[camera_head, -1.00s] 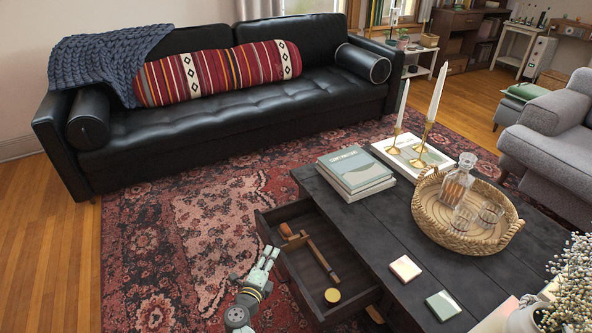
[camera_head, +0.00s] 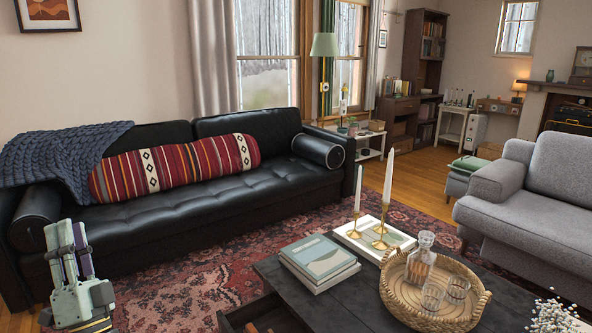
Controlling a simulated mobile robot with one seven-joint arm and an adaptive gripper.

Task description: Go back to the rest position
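My gripper (camera_head: 69,236) stands at the lower left, raised with its fingers pointing up, in front of the black leather sofa (camera_head: 215,190). Its two pale fingers are close together side by side. From this angle I cannot tell whether they are apart or touching. No object shows in it. It is well left of the dark coffee table (camera_head: 335,312) and apart from it.
The coffee table holds books (camera_head: 318,262), brass candlesticks (camera_head: 380,236) and a wicker tray (camera_head: 398,302) with a decanter (camera_head: 420,260) and glasses. Its drawer (camera_head: 240,318) is open. A grey armchair (camera_head: 530,200) stands right. Patterned rug (camera_head: 185,292) lies clear between gripper and table.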

